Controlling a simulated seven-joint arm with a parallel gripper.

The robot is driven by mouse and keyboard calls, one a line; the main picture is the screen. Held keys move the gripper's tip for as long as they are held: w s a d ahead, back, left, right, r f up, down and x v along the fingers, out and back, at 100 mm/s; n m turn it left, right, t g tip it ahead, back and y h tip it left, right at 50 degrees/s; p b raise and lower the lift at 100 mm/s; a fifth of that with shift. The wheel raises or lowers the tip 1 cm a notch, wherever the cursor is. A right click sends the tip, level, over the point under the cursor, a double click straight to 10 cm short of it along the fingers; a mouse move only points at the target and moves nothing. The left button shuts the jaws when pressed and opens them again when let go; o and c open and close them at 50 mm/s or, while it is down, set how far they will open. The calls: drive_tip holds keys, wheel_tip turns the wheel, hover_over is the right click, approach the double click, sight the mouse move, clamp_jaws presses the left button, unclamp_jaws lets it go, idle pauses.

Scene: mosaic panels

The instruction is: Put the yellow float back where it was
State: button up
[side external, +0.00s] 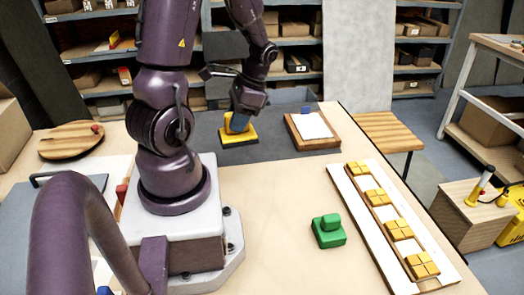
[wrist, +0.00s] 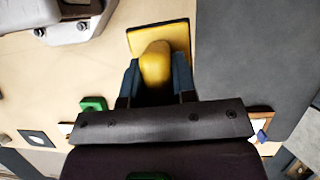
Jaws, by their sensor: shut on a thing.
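The yellow float (side external: 240,137) has a flat yellow plate with a dark underside edge and a raised handle. My gripper (side external: 238,122) is shut on its handle, behind my base near the grey mat. In the wrist view the float's plate (wrist: 180,32) and rounded yellow handle (wrist: 155,62) show between the two blue-grey fingers of my gripper (wrist: 156,80). I cannot tell for sure whether the plate touches the surface below. A similar green float (side external: 328,231) stands on the table at the front right; it also shows in the wrist view (wrist: 93,104).
A grey mat (side external: 275,135) covers the table's back part. A wooden board with a white sheet (side external: 310,125) lies right of the float. A long white panel (side external: 345,185) with several yellow tiles lies at the right. A round wooden board (side external: 70,142) is at the left. Bare table lies around the green float.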

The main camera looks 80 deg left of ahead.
drive_tip(key=shift+m, duration=0.5)
drive_tip(key=w+a+f, duration=0.2)
drive_tip(key=a+f, duration=0.1)
drive_tip(key=w+a+f, duration=0.3)
drive_tip(key=a, duration=0.1)
drive_tip(key=w+a+f, duration=0.2)
drive_tip(key=a+f, duration=0.1)
drive_tip(key=a, duration=0.1)
drive_tip(key=shift+w+a+f, duration=0.1)
drive_tip(key=shift+w+f, duration=0.15)
drive_tip(key=shift+w, duration=0.15)
drive_tip(key=shift+w+a+f, duration=0.15)
drive_tip(key=shift+f, duration=0.1)
drive_tip(key=shift+a+f, duration=0.1)
drive_tip(key=shift+f, duration=1.55)
drive_tip(key=shift+f, duration=0.2)
drive_tip(key=o, duration=0.8)
drive_tip(key=shift+o, duration=0.2)
drive_tip(key=shift+r, duration=0.15)
